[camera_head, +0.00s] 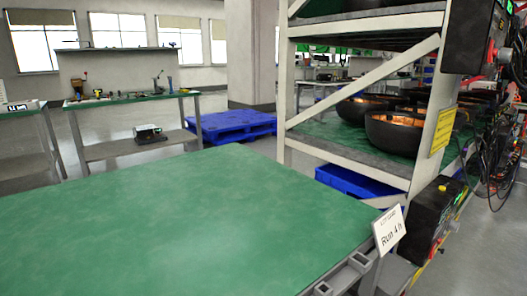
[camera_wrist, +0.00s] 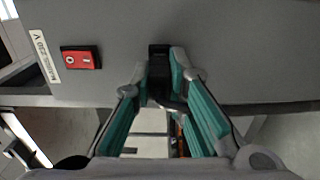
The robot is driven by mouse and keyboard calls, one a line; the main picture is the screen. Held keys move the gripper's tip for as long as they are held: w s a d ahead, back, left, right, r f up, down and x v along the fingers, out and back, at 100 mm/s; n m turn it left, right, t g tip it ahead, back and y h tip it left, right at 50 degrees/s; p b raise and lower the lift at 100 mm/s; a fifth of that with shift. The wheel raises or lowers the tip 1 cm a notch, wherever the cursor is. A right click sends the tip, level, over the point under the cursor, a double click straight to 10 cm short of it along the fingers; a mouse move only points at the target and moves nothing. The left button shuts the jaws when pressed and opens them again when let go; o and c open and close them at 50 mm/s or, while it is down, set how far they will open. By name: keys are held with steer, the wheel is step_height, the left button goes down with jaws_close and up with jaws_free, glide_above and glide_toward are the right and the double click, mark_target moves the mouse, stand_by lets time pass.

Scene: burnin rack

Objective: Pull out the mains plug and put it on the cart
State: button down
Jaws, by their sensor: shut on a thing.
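In the wrist view, my gripper (camera_wrist: 160,84) is shut on the black mains plug (camera_wrist: 159,62), one finger on each side of it. The plug sits against a grey panel (camera_wrist: 230,50), and a dark cable hangs from it between the fingers. I cannot tell how deep it sits in its socket. In the head view, the cart (camera_head: 180,215) has a bare green top with a card reading "Run 4 h" at its right corner. My gripper and the plug do not show in the head view.
A red rocker switch (camera_wrist: 81,58) and a white label (camera_wrist: 43,55) are on the panel left of the plug. A rack (camera_head: 362,160) with dark round bowls stands right of the cart. Loose cables (camera_head: 500,150) hang at the far right. The cart top is clear.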

steer(key=shift+b+v, duration=0.35)
steer(key=shift+v, duration=2.25)
